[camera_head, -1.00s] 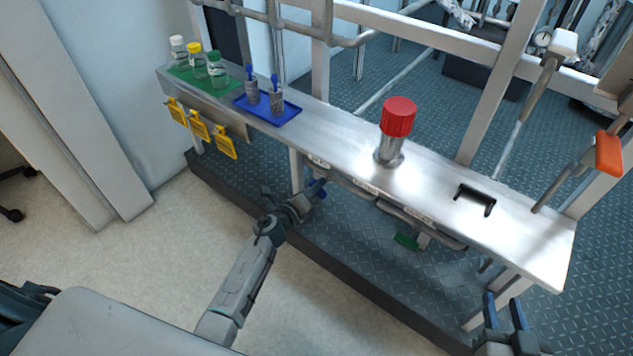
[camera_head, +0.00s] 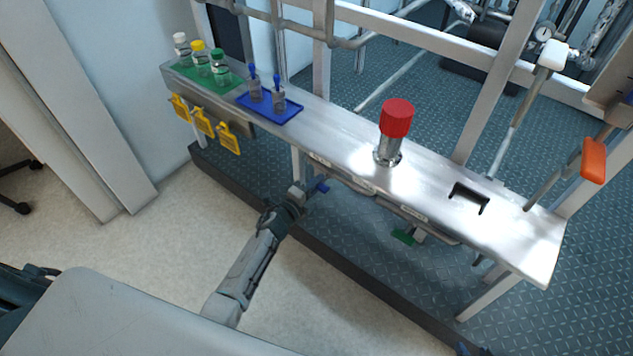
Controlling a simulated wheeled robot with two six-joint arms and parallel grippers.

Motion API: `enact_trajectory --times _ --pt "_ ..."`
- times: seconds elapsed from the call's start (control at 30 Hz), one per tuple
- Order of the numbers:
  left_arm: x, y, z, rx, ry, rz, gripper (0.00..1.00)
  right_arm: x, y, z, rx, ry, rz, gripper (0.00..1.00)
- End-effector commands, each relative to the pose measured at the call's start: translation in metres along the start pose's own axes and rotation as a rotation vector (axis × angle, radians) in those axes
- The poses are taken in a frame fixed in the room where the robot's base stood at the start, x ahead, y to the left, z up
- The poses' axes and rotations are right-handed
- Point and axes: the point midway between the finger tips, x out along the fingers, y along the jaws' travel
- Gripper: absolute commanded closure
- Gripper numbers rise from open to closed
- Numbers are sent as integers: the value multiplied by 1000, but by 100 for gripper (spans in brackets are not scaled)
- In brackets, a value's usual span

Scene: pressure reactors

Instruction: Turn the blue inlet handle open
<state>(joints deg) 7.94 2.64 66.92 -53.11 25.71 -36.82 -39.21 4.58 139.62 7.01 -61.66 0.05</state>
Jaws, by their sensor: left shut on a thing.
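The blue inlet handle (camera_head: 322,186) shows as a small blue piece under the front edge of the metal bench (camera_head: 340,146). My left gripper (camera_head: 311,191) reaches it from the lower left and is shut on it. The fingers hide part of the handle, so its exact angle is hard to tell.
A green handle (camera_head: 404,237) hangs under the bench further right. On top stand a red-capped cylinder (camera_head: 396,118), a blue tray (camera_head: 290,112) with two small vessels, and a green mat (camera_head: 182,68) with bottles. Yellow tags (camera_head: 203,122) hang at the left. Orange-handled lever (camera_head: 593,160) at right.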

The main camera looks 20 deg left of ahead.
Motion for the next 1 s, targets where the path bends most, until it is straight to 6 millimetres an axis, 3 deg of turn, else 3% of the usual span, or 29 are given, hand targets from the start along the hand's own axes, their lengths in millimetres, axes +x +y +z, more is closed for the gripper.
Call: enact_trajectory --times 0.47,0.5,0.6,0.87,1.0 --pt "0 0 0 -13 -1 1 100 -1 0 0 -2 -5 2 64" --pt "0 0 0 -13 -1 1 82 -1 0 0 -2 -5 2 64" --pt "0 0 0 -13 -1 1 66 -1 0 -1 -2 -5 2 64" --pt "-1 0 0 -12 0 1 66 -1 0 -1 -2 -4 2 64" --pt "-12 1 0 -11 0 2 66 -2 1 -1 -3 -11 4 64"
